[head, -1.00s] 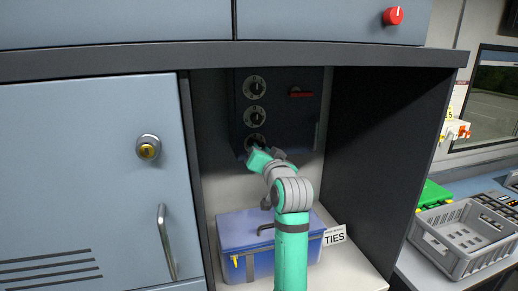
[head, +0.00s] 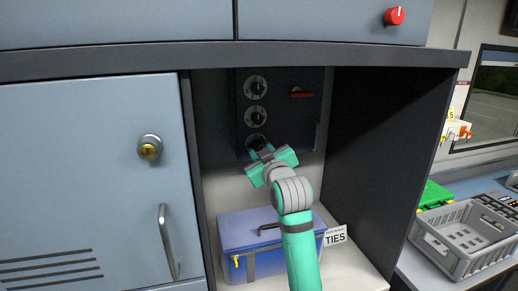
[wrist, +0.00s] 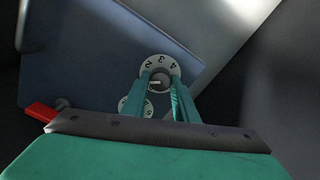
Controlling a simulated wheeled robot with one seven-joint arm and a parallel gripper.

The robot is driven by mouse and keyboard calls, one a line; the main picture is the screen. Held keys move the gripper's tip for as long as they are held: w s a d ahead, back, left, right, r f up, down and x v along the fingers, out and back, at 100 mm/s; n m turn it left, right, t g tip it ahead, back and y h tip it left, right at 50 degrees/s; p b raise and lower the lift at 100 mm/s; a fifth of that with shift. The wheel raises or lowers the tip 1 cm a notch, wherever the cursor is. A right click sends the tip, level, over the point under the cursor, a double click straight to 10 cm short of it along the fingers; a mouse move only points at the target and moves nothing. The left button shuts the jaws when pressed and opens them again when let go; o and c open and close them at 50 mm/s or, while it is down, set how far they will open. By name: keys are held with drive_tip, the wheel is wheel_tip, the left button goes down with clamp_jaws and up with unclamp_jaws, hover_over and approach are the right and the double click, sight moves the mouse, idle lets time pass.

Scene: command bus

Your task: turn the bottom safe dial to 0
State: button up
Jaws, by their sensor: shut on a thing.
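The dark safe (head: 285,120) sits in the open bay, with a column of three dials on its front. The top dial (head: 256,87) and middle dial (head: 256,117) are clear in the head view. The bottom dial (head: 255,141) is partly hidden by my gripper (head: 260,152). In the wrist view the bottom dial (wrist: 161,61) shows a pale ring with digits, 3 and 4 among them. My gripper (wrist: 161,82) has its fingers on both sides of the knob, shut on it. A light mark shows on the knob; the number it points to cannot be read surely.
A red handle (head: 302,94) is on the safe, right of the dials. A blue box (head: 240,222) with a TIES card (head: 335,236) stands below my gripper. The bay's side walls stand close on left and right.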

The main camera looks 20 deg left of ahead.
drive_tip(key=n, duration=0.5)
drive_tip(key=shift+f+n, duration=0.25)
drive_tip(key=shift+n, duration=0.05)
drive_tip(key=n, duration=0.5)
drive_tip(key=shift+n, duration=0.3)
drive_tip(key=o, duration=1.1)
drive_tip(key=shift+c, duration=0.2)
drive_tip(key=shift+r, duration=0.1)
drive_tip(key=shift+s, duration=0.15)
drive_tip(key=v, duration=1)
drive_tip(key=shift+s+d, duration=0.2)
drive_tip(key=shift+d, duration=0.05)
